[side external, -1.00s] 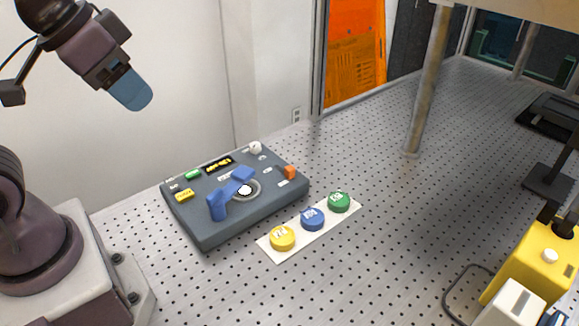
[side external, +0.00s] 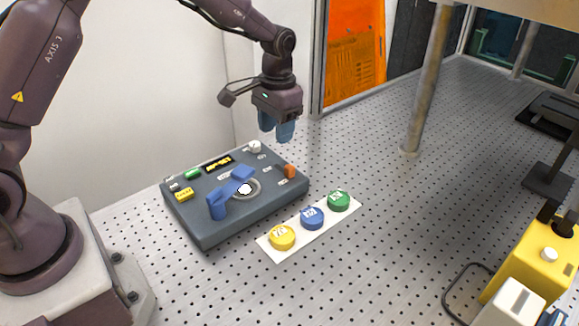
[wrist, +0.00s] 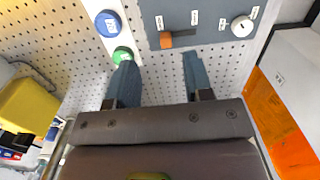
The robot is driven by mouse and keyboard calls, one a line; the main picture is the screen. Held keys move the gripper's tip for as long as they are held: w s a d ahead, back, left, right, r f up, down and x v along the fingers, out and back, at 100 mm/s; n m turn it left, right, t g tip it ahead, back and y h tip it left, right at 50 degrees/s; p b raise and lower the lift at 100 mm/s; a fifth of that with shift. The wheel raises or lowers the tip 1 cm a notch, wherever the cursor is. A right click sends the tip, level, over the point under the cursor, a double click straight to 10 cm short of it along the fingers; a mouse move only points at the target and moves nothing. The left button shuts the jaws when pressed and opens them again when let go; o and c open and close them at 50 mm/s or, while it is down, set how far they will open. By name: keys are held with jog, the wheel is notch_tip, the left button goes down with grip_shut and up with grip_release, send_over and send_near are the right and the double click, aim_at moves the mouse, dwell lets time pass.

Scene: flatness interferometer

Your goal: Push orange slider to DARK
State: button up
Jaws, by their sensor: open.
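The orange slider (side external: 290,171) is a small block at the right end of the grey instrument box (side external: 225,229). In the wrist view the orange slider (wrist: 166,41) sits at the left end of a dark slot in the box (wrist: 213,35), with small white labels around it too small to read.
The box also carries a white knob (side external: 255,146), a blue lever arm (side external: 217,206) and a green button (side external: 193,174). A white strip with yellow (side external: 282,238), blue (side external: 312,218) and green (side external: 339,201) discs lies in front. A metal post (side external: 417,100) stands behind right.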

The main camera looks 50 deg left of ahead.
aim_at(289, 166)
jog(key=shift+t, duration=0.3)
jog(key=w+f, duration=0.1)
jog(key=f, duration=0.3)
jog(key=w+f, duration=0.1)
jog(key=f, duration=0.3)
jog(key=w+f, duration=0.1)
jog(key=f, duration=0.3)
jog(key=shift+w+a+f, duration=0.15)
jog(key=shift+w+f, duration=0.1)
jog(key=shift+w, duration=0.1)
jog(key=shift+a, duration=0.1)
grip_shut()
